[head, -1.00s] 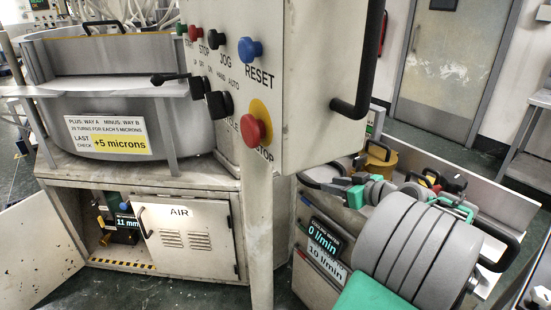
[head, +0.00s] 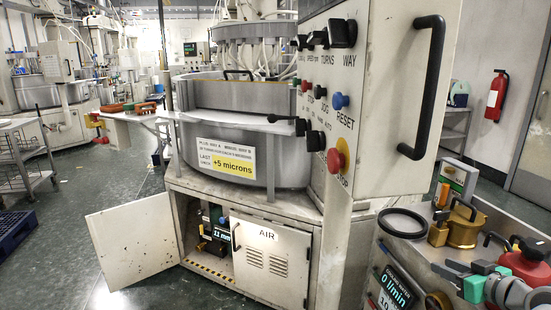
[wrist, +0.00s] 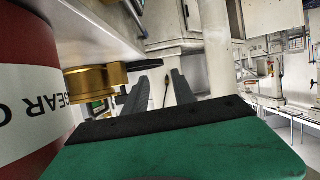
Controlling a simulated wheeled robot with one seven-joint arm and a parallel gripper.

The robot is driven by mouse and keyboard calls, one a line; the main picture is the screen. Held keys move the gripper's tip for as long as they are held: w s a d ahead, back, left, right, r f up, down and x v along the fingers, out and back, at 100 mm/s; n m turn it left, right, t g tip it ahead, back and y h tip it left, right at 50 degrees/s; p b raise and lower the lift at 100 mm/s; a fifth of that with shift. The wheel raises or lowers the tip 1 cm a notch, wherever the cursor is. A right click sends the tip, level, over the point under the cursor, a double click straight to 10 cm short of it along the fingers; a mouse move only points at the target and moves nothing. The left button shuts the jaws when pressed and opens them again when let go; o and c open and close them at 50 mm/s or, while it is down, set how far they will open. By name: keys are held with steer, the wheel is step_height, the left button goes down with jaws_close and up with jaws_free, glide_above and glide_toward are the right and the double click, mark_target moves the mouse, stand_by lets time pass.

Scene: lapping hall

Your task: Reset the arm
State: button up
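My gripper (wrist: 158,90) shows in the wrist view as two dark fingers standing apart, with nothing between them. Its green and black body fills the bottom of that view. In the head view, grey and teal parts of my arm show at the lower right, over the cart top, and the arm is partly cut off by the frame edge. A red can (wrist: 28,85) with a white label is close to the left of my gripper in the wrist view, and a brass part (wrist: 95,82) is just left of the fingers.
The cart carries a black ring (head: 402,222), a brass pot (head: 464,226) and the red can (head: 527,266). The control box (head: 385,90) stands on a post, left of the cart. The cabinet door (head: 132,240) hangs open.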

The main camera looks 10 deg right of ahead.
steer(key=w+a+r+g+y+p, duration=0.1)
steer(key=w+a+g+p, duration=0.15)
steer(key=a, duration=0.45)
steer(key=w+a+r+g+p, duration=0.1)
steer(key=w+a+r+p, duration=0.15)
steer(key=a, duration=0.35)
steer(key=w+a+g+y+p, duration=0.1)
steer(key=a+g+p, duration=0.1)
steer(key=a+p, duration=0.35)
steer(key=s+a+r+g+h+p, duration=0.1)
steer(key=s+a+r+g+p, duration=0.1)
steer(key=s+a, duration=0.4)
steer(key=s+a+r+g+p, duration=0.2)
steer(key=s+a+r+p, duration=0.2)
steer(key=a, duration=0.9)
steer(key=s+p, duration=0.2)
steer(key=shift+s+g+h, duration=0.3)
steer(key=shift+g+h, duration=0.05)
steer(key=shift+h, duration=0.05)
